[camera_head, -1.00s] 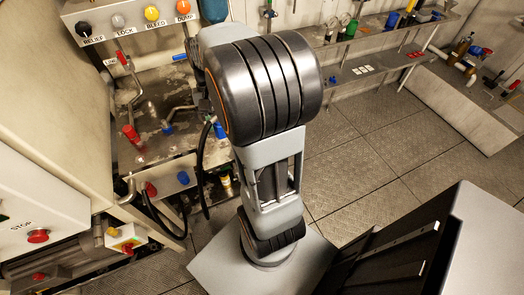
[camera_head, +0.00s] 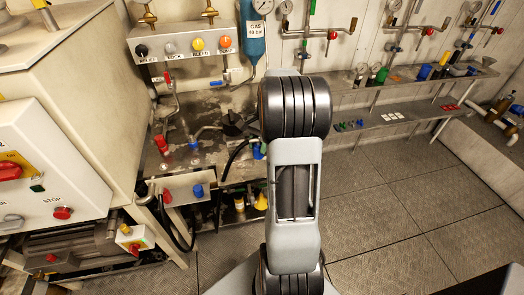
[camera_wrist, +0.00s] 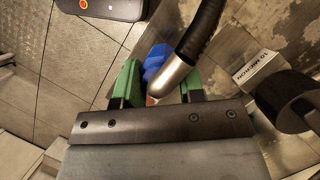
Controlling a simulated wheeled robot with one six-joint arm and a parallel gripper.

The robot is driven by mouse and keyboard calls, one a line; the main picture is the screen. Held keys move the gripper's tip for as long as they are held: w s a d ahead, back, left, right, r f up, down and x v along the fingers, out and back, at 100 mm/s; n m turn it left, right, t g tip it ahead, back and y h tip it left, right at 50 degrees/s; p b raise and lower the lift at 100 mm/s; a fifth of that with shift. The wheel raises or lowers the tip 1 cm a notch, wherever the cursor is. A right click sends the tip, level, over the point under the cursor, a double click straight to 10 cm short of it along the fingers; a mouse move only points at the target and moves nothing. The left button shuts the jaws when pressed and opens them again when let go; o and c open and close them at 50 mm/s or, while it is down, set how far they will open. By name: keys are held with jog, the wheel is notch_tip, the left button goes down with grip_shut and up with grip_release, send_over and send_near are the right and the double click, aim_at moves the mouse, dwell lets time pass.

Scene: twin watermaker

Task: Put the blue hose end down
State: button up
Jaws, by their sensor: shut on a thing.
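My gripper (camera_wrist: 160,78) shows in the wrist view with its two green fingers shut on the blue hose end (camera_wrist: 155,62). A bright metal sleeve (camera_wrist: 172,75) and a black hose (camera_wrist: 205,28) run up and right from it. In the head view my arm hides most of the gripper. A bit of blue (camera_head: 259,151) beside the arm, at the end of a black hose (camera_head: 236,154), appears to be the hose end. I cannot tell in the wrist view whether it touches anything besides the fingers.
A metal bench (camera_head: 212,110) with red and blue fittings stands left of my arm. A labelled plate (camera_wrist: 258,64) and a dark round part (camera_wrist: 287,102) lie close right of the gripper. A shelf (camera_head: 400,115) runs along the back wall. The floor (camera_head: 370,200) at right is open.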

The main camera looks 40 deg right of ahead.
jog(key=shift+w+d+f, duration=0.35)
jog(key=shift+f, duration=0.25)
jog(key=shift+w+d+f, duration=0.3)
jog(key=shift+w+f, duration=0.1)
jog(key=shift+f, duration=0.2)
jog(key=shift+w+d+f, duration=0.35)
jog(key=shift+f, duration=0.25)
jog(key=shift+w+f, duration=0.1)
jog(key=shift+f, duration=1.5)
jog(key=shift+f, duration=0.2)
jog(key=o, duration=1.1)
